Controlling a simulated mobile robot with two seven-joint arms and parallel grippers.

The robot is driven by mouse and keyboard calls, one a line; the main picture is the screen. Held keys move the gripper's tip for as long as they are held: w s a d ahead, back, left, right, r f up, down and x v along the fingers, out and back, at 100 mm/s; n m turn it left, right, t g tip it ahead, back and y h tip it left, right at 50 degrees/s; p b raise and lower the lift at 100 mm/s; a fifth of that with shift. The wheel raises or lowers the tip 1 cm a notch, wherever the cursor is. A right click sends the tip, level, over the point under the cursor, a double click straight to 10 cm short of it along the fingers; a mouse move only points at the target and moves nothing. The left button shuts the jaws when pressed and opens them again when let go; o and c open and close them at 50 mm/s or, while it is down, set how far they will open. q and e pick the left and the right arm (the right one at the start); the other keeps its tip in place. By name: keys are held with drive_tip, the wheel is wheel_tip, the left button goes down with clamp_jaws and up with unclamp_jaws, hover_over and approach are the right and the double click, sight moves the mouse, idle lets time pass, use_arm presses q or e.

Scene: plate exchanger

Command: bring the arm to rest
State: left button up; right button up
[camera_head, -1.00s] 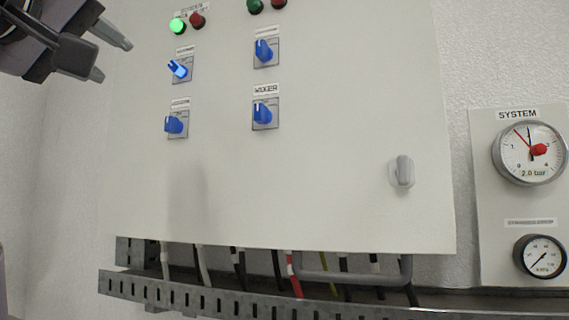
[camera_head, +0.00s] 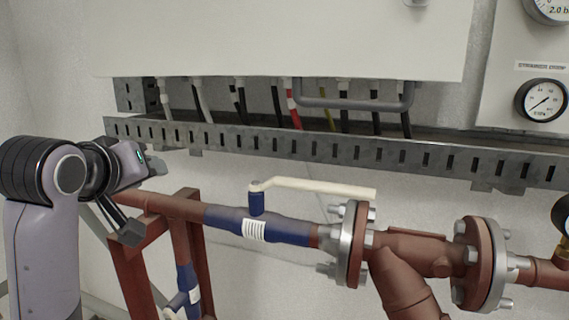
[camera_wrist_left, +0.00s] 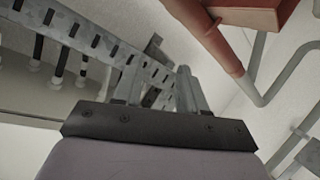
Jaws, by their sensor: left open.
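My left gripper (camera_head: 143,201) is at the left of the head view, in front of the cable tray and just above the red-brown pipe stand. It is open and holds nothing. In the left wrist view its fingers (camera_wrist_left: 158,92) reach up past the dark mounting plate, with the cable tray behind them. My left arm bends in from the left edge of the head view. My right gripper is not in view.
A perforated cable tray (camera_head: 330,148) runs below the white cabinet (camera_head: 280,40). A blue valve body (camera_head: 270,228) with a cream lever (camera_head: 315,186) sits on the red-brown pipe, left of a bolted flange (camera_head: 355,245). The pipe stand (camera_head: 135,270) is below my gripper. A gauge (camera_head: 542,100) is at right.

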use_arm(q)
drive_tip(key=s+f+m+g, duration=0.25)
drive_tip(key=s+f, duration=0.35)
drive_tip(key=f, duration=0.7)
drive_tip(key=s+f+m+g, duration=0.1)
drive_tip(key=s+f+g, duration=0.3)
drive_tip(key=f, duration=1)
drive_tip(key=s+f+m+g, duration=0.2)
drive_tip(key=s+f, duration=0.4)
drive_tip(key=s, duration=0.5)
drive_tip(key=s+f+m+g, duration=0.1)
drive_tip(key=s+f+g, duration=0.1)
drive_tip(key=s+f, duration=0.65)
drive_tip(key=w+t+p, duration=0.1)
drive_tip(key=t, duration=0.1)
drive_tip(key=w+d+f+t+h+p, duration=0.1)
drive_tip(key=w+t+p, duration=0.1)
drive_tip(key=t, duration=0.1)
drive_tip(key=w+d+f+t+h+p, duration=0.1)
drive_tip(key=t, duration=0.1)
drive_tip(key=shift+w+d+f+m+t, duration=0.1)
drive_tip(key=shift+w+f+m+t, duration=0.05)
drive_tip(key=shift+w+m+t, duration=0.15)
drive_tip(key=shift+p, duration=0.3)
